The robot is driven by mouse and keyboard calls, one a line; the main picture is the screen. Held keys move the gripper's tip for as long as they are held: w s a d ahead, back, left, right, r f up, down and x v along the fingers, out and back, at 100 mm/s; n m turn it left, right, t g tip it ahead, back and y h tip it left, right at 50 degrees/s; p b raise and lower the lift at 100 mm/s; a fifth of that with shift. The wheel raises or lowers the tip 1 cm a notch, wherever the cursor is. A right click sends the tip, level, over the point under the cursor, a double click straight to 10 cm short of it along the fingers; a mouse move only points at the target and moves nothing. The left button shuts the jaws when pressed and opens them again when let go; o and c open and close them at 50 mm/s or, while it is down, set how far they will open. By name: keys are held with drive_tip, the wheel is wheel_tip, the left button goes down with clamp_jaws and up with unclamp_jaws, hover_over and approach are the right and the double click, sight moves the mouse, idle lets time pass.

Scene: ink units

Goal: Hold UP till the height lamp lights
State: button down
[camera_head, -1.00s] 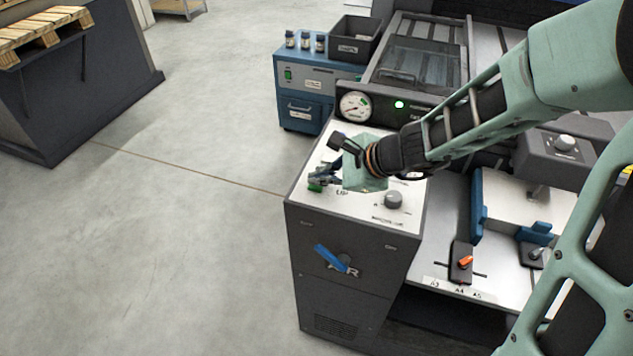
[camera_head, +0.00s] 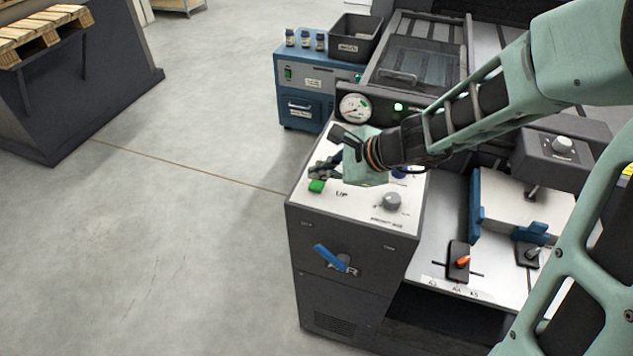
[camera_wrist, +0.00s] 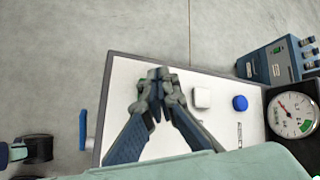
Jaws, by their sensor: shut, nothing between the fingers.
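The green button (camera_head: 316,186) sits at the left edge of the white panel top, with the "UP" lettering (camera_head: 341,194) to its right. My gripper (camera_head: 322,168) is shut and empty, its fingertips just above and behind the green button, seemingly apart from it. The gauge also shows in the wrist view (camera_wrist: 291,115).
The panel also carries a grey knob (camera_head: 392,202), a white button (camera_wrist: 201,98) and a blue button (camera_wrist: 240,103). A blue-handled switch (camera_head: 331,257) is on the cabinet front. A blue cabinet (camera_head: 305,80) with small bottles stands behind.

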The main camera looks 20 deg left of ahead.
sight(320, 187)
drive_tip(key=shift+r+p, duration=1.6)
drive_tip(key=shift+r, duration=0.7)
drive_tip(key=shift+f, duration=0.1)
drive_tip(key=shift+d, duration=0.1)
